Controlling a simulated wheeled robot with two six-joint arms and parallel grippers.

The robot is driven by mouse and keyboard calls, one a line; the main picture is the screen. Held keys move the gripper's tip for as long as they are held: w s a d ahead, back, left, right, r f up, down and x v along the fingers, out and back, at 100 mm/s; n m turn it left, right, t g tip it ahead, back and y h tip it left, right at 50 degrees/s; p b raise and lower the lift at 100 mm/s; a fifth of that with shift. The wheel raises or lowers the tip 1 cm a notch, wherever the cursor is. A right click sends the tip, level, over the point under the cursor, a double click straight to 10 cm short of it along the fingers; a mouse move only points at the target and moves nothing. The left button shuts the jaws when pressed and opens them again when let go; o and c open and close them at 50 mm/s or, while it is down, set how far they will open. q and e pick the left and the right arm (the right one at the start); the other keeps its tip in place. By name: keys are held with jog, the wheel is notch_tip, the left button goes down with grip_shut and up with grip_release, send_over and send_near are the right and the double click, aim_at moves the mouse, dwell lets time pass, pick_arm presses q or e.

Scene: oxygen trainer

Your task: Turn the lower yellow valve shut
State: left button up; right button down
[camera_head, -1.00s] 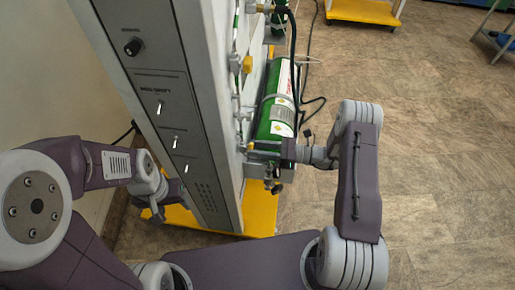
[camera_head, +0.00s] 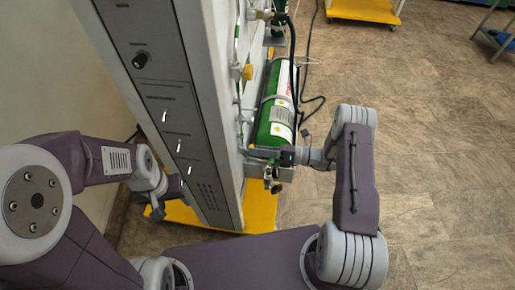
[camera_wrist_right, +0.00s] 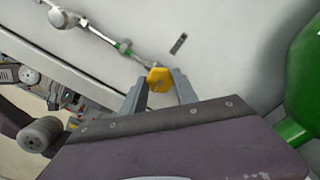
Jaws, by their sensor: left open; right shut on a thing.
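The lower yellow valve (camera_wrist_right: 159,79) sits on a thin pipe line on the trainer's pale side face, seen in the right wrist view. My right gripper (camera_wrist_right: 160,92) has a finger on each side of it and is shut on it. In the head view my right gripper (camera_head: 256,152) reaches in from the right against the side of the trainer and hides the lower valve. An upper yellow valve (camera_head: 247,72) shows higher on the same side. My left gripper (camera_head: 155,210) is open and empty, left of the trainer's front panel, low down.
A green cylinder (camera_head: 274,125) stands beside the trainer, just behind my right gripper. A black hose (camera_head: 293,60) hangs above it. The trainer's front panel (camera_head: 160,85) has a knob and several switches. A yellow base (camera_head: 258,212) lies below. The tiled floor (camera_head: 440,150) at right is clear.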

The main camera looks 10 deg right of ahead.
jog(key=shift+m, duration=0.6)
jog(key=c, duration=0.9)
grip_release()
jog(key=shift+c, duration=0.2)
jog(key=v, duration=0.9)
jog(key=shift+p, duration=0.3)
